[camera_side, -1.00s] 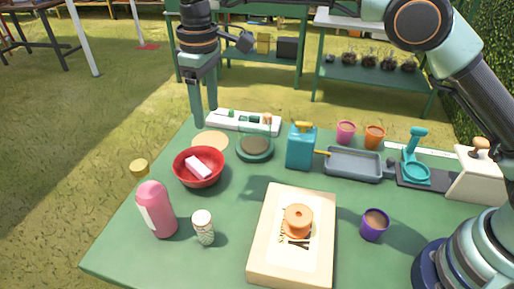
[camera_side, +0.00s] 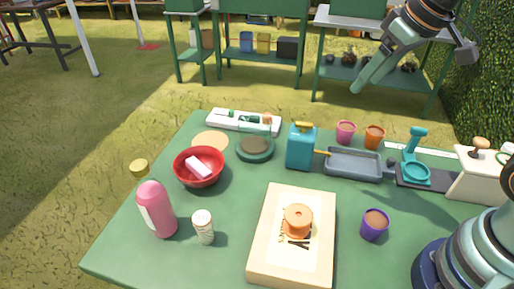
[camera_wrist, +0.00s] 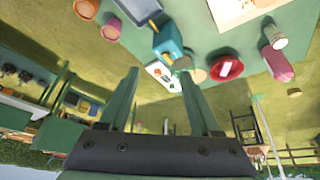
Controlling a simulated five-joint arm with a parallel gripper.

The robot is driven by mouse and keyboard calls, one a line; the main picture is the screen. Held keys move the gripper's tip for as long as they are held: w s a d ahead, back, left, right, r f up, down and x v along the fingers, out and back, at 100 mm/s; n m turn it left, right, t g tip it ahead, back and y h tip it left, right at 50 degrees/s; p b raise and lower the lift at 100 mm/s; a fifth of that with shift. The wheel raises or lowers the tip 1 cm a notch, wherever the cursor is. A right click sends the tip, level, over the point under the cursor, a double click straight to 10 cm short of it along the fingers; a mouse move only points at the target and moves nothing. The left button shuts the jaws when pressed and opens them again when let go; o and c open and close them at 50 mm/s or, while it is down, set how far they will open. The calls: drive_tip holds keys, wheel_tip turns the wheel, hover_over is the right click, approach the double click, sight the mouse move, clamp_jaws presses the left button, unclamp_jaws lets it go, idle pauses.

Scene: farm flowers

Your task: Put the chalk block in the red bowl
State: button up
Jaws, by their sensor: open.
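The chalk block (camera_side: 199,167), pale pink-white, lies inside the red bowl (camera_side: 183,176) at the left of the green table. In the wrist view the chalk block (camera_wrist: 226,68) also shows within the red bowl (camera_wrist: 238,71). My gripper (camera_side: 366,80) is raised at the upper right in the side view, well away from the bowl. In the wrist view my gripper (camera_wrist: 160,82) has its two green fingers spread apart with nothing held between them.
A pink bottle (camera_side: 156,210) and a patterned shaker (camera_side: 203,227) stand in front of the bowl. A blue-green can (camera_side: 301,149), a grey tray (camera_side: 352,165) and a purple cup (camera_side: 374,225) are farther right. A box (camera_side: 262,250) bearing an orange spool (camera_side: 298,220) lies at the front.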

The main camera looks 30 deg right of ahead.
drive_tip(key=shift+m+t, duration=0.3)
drive_tip(key=shift+m, duration=0.2)
drive_tip(key=s+d+f, duration=0.2)
drive_tip(key=s, duration=0.1)
drive_tip(key=shift+s+d+f, duration=0.1)
drive_tip(key=shift+s+f, duration=0.1)
drive_tip(key=shift+f, duration=0.2)
